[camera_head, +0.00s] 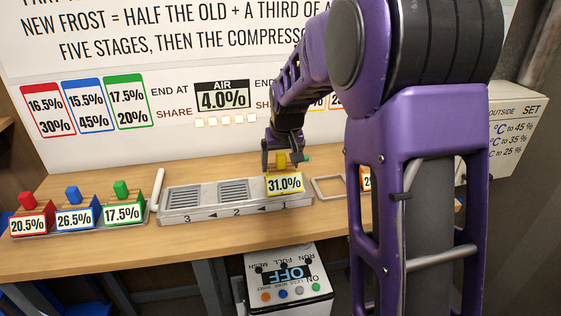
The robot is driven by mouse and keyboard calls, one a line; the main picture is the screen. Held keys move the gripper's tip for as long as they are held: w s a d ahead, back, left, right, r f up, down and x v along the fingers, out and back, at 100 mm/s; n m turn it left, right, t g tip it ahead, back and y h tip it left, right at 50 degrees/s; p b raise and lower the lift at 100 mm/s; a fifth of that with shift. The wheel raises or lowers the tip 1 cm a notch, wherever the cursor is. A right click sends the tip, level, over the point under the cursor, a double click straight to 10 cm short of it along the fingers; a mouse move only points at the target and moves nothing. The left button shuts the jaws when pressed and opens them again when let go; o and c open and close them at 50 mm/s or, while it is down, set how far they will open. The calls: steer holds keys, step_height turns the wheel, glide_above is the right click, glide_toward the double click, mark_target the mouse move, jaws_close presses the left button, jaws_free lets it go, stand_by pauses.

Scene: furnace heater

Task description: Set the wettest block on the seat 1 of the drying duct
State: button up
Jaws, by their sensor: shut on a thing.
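The yellow block (285,184) is labelled 31.0%. My gripper (280,163) is shut on the knob on its top. The block is at the right end of the grey metal drying duct (207,213), at the seat marked 1. I cannot tell whether it touches the seat. Seats 2 (233,191) and 3 (187,197) are empty and show slatted grilles. On a tray at the left stand a red block (29,221) marked 20.5%, a blue block (76,214) marked 26.5% and a green block (122,209) marked 17.5%. An orange-edged block (366,178) is mostly hidden by my arm.
An empty square frame (328,195) lies right of the duct. A white bar (158,189) stands between the tray and the duct. A control box (288,279) reading OFF is below the table's front edge. My purple arm covers the table's right part.

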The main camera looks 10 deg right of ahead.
steer(key=o, duration=1.3)
steer(key=p+v, duration=0.3)
steer(key=v, duration=1.4)
steer(key=shift+s+r, duration=0.15)
